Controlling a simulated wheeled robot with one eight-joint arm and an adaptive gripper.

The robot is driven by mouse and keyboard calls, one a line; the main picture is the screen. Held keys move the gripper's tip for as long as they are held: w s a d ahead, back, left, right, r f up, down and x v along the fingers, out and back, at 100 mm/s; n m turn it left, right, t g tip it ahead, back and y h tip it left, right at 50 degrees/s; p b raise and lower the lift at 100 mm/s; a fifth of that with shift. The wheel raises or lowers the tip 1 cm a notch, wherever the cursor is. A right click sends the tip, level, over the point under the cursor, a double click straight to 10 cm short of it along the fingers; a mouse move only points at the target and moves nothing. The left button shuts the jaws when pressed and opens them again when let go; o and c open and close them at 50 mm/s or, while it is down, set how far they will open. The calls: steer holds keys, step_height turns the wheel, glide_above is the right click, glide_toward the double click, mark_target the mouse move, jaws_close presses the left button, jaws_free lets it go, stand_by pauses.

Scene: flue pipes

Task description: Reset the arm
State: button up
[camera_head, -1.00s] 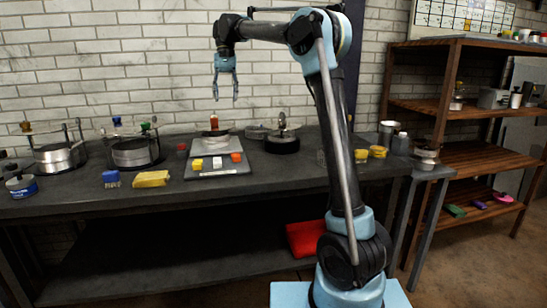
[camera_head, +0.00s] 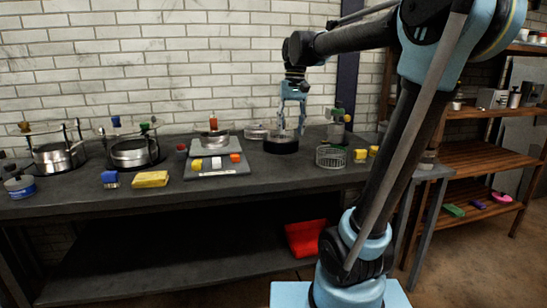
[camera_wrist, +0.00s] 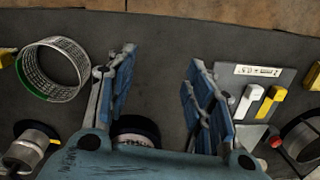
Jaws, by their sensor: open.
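My gripper (camera_head: 292,128) is open and empty. It hangs fingers-down over the back of the bench (camera_head: 250,185), at the black round base (camera_head: 281,145) in the picture; the exact gap cannot be told. In the wrist view my two blue-padded fingers (camera_wrist: 160,68) stand well apart. Dark bench top shows between them, and a dark round thing (camera_wrist: 136,130) lies partly hidden behind the gripper body. My arm reaches up from the right and bends over to the left.
A wire basket (camera_head: 330,157) stands right of the gripper, with yellow blocks (camera_head: 360,155) beyond. A grey scale (camera_head: 217,169) with small blocks is to the left. Round stands (camera_head: 134,152) and a yellow sponge-like block (camera_head: 150,179) are further left. Wooden shelves (camera_head: 480,160) stand at right.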

steer(key=s+d+f+t, duration=0.1)
steer(key=s+d+f, duration=0.3)
steer(key=s+f, duration=0.2)
steer(key=s+d+f+t, duration=0.1)
steer(key=s+d+f, duration=0.3)
steer(key=s+f, duration=0.3)
steer(key=s+d+f+m+t, duration=0.1)
steer(key=s+d+f, duration=0.4)
steer(key=f, duration=0.7)
steer(key=shift+s+h, duration=0.3)
steer(key=shift+s, duration=0.55)
steer(key=shift+s+f, duration=0.15)
steer(key=shift+f, duration=0.2)
steer(key=c, duration=0.4)
steer(key=shift+o, duration=0.2)
steer(key=shift+f, duration=0.1)
